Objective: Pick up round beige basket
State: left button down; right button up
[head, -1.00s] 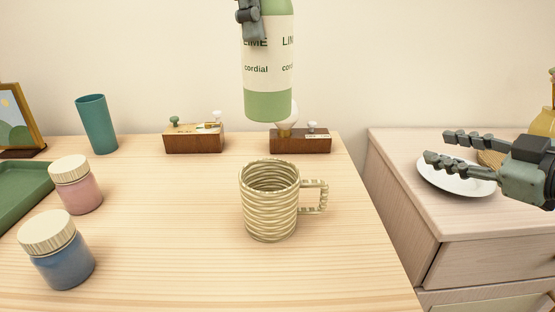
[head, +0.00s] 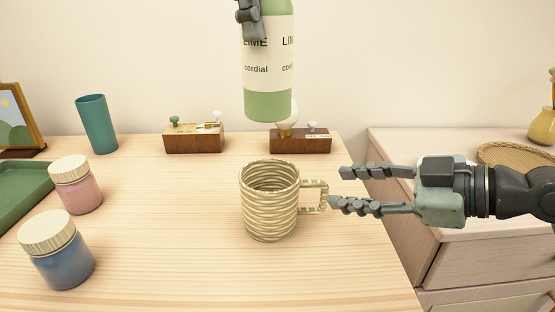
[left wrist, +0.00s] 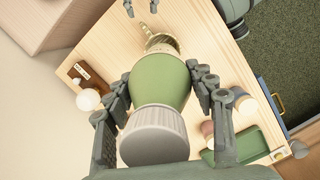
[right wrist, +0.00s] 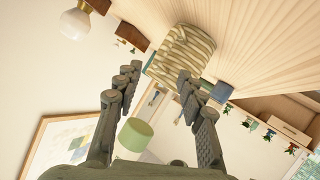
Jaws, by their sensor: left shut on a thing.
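The round beige basket (head: 269,212) is woven, mug-shaped, with a loop handle on its right side. It stands upright on the wooden table. My right gripper (head: 341,188) is open and empty just right of the handle; I cannot tell if the lower fingertip touches it. The basket also shows beyond the open fingers in the right wrist view (right wrist: 186,52) and partly behind the bottle in the left wrist view (left wrist: 162,42). My left gripper (head: 248,15) is shut on a green lime cordial bottle (head: 268,75), held above the table behind the basket.
Pink (head: 76,190) and blue (head: 60,258) jars, a green tray (head: 22,190) and a teal cup (head: 97,125) are on the left. Two wooden boxes (head: 195,139) (head: 302,141) stand at the back. A flat woven tray (head: 515,154) is on the dresser.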

aim_at(327, 188)
jog(key=shift+f+x, duration=0.2)
jog(key=shift+x, duration=2.6)
jog(key=shift+w+d, duration=0.1)
jog(key=shift+d, duration=0.1)
